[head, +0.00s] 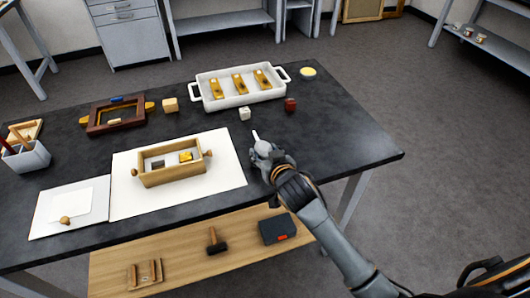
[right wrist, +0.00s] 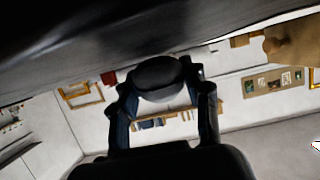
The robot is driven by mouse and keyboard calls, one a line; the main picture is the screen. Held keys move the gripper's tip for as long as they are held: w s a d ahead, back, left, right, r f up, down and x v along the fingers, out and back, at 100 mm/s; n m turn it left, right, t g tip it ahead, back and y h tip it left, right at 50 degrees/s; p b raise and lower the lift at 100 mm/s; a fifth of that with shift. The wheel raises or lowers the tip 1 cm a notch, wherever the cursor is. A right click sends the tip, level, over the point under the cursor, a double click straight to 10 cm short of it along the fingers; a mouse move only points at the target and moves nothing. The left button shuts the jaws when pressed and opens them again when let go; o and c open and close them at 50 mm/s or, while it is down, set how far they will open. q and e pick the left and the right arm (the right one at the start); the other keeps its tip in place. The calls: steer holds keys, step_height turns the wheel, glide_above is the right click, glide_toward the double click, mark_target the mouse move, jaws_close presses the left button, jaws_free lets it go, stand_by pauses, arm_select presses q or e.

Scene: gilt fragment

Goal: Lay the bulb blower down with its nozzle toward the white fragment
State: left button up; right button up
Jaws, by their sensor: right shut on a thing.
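My right gripper (head: 266,160) is shut on the grey bulb blower (head: 263,148), over the right part of the dark table. The blower's pale nozzle points away from me and slightly left, roughly toward a small white block (head: 245,113), which looks like the white fragment. The nozzle tip is short of the block. I cannot tell whether the blower touches the tabletop. In the right wrist view the dark rounded bulb (right wrist: 158,78) sits between the two fingers (right wrist: 163,100). My left gripper is not in view.
A white tray (head: 215,105) with gold pieces stands behind the white block. A dark red block (head: 290,104) lies to its right. A wooden box (head: 172,178) stands on a white sheet (head: 225,178) left of the gripper. The table's right end (head: 350,145) is clear.

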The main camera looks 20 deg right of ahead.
steer(key=o, duration=0.7)
steer(key=shift+f, duration=0.15)
steer(key=o, duration=0.4)
steer(key=shift+o, duration=0.2)
steer(key=shift+r, duration=0.25)
steer(key=v, duration=1.2)
steer(key=shift+d, duration=0.1)
